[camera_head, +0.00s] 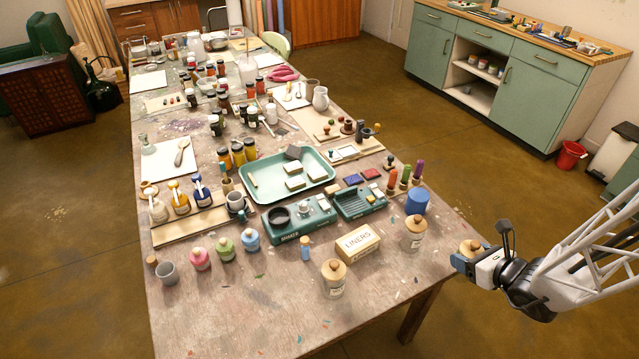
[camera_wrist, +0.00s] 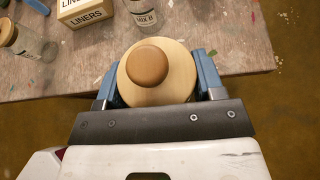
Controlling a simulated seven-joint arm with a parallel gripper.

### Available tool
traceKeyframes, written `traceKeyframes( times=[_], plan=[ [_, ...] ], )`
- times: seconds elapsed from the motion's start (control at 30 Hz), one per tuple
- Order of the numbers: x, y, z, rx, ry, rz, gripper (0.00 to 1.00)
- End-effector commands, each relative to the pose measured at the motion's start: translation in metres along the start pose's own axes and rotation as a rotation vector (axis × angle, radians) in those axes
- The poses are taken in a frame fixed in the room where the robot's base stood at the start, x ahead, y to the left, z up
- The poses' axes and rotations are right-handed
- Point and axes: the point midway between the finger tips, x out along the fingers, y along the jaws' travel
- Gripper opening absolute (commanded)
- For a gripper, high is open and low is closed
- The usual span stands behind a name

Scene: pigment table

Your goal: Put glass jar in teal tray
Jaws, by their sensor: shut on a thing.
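The teal tray (camera_head: 262,192) lies in the middle of the table with several pale blocks and a dark piece in it. My gripper (camera_head: 468,258) is beyond the table's right edge, well to the right of the tray. It is shut on a jar with a round wooden lid and knob (camera_head: 471,246). In the wrist view the blue fingers of my gripper (camera_wrist: 157,84) press both sides of the jar, and its lid (camera_wrist: 180,88) faces the camera. The jar's body is mostly hidden below the lid.
A LINERS box (camera_head: 357,242), blue cylinder (camera_head: 416,201) and teal devices (camera_head: 298,222) stand between my gripper and the tray. Open floor lies under my gripper.

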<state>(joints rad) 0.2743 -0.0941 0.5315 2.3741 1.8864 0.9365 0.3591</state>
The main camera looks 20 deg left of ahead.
Motion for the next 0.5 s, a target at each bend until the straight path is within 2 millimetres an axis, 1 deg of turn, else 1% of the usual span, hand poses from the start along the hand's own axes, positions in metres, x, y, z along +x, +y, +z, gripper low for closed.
traceKeyframes(
  times=[0.17, 0.27, 0.5],
  plan=[
    [-0.005, -0.001, 0.01, -0.002, -0.002, -0.002, 0.28],
    [-0.011, -0.001, 0.021, -0.004, -0.003, -0.001, 0.28],
    [-0.028, 0.0, 0.052, -0.004, -0.002, -0.002, 0.28]
  ],
)
